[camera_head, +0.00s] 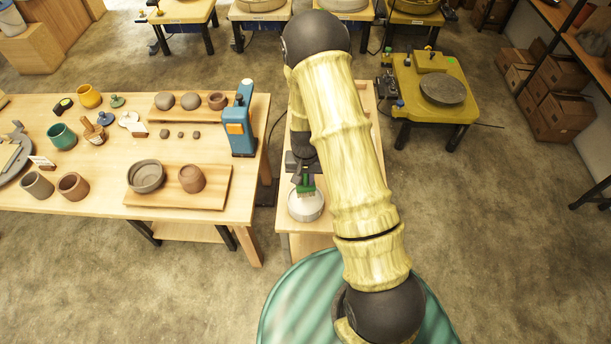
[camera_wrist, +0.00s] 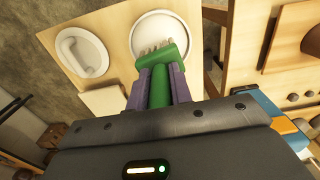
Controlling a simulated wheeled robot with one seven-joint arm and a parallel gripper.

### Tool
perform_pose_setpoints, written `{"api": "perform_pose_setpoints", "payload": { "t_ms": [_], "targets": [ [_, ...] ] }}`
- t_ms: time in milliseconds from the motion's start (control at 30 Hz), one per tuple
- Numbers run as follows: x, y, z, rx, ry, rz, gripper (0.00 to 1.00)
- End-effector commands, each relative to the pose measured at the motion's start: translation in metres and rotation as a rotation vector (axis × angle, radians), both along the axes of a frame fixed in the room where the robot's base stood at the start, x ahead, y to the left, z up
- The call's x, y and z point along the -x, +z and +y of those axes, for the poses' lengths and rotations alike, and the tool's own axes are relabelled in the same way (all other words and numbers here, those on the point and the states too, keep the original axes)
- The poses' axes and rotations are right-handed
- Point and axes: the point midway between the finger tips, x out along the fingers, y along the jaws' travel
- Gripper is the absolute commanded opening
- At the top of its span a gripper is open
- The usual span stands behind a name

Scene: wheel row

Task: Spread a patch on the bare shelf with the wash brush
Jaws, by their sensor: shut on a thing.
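The green wash brush (camera_wrist: 162,62) with pale bristles is held between the purple fingers of my gripper (camera_wrist: 160,86), which is shut on its handle. In the head view the brush (camera_head: 306,188) shows just below my gripper (camera_head: 303,172), over a round white bowl (camera_head: 306,208). In the wrist view the bristles overlap the near part of this bowl (camera_wrist: 165,25); I cannot tell whether they touch its contents. The bowl stands on a narrow pale wooden surface (camera_head: 296,245), partly hidden by my arm. I cannot tell which part is the bare shelf.
A white round dish (camera_wrist: 82,52) and a pale square slab (camera_wrist: 103,99) lie beside the bowl in the wrist view. A worktable (camera_head: 95,205) with pots and a blue device (camera_head: 242,125) stands to the left. A yellow wheel table (camera_head: 435,85) stands at the right.

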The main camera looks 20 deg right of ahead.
Motion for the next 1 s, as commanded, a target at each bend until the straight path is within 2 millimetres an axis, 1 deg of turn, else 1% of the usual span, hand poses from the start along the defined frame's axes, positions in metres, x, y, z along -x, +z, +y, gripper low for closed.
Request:
{"api": "perform_pose_setpoints", "payload": {
  "t_ms": [33, 300, 400, 567, 1000],
  "targets": [
    [0.0, -0.009, 0.0, 0.0, 0.0, 0.0, 0.0],
    [0.0, -0.035, 0.0, 0.0, 0.0, -0.001, 0.0],
    [0.0, -0.041, 0.0, 0.0, 0.0, -0.001, 0.0],
    [-0.001, -0.045, 0.0, 0.0, 0.0, -0.002, 0.0],
    [0.0, -0.045, -0.001, -0.001, -0.001, -0.001, 0.0]
  ]
}}
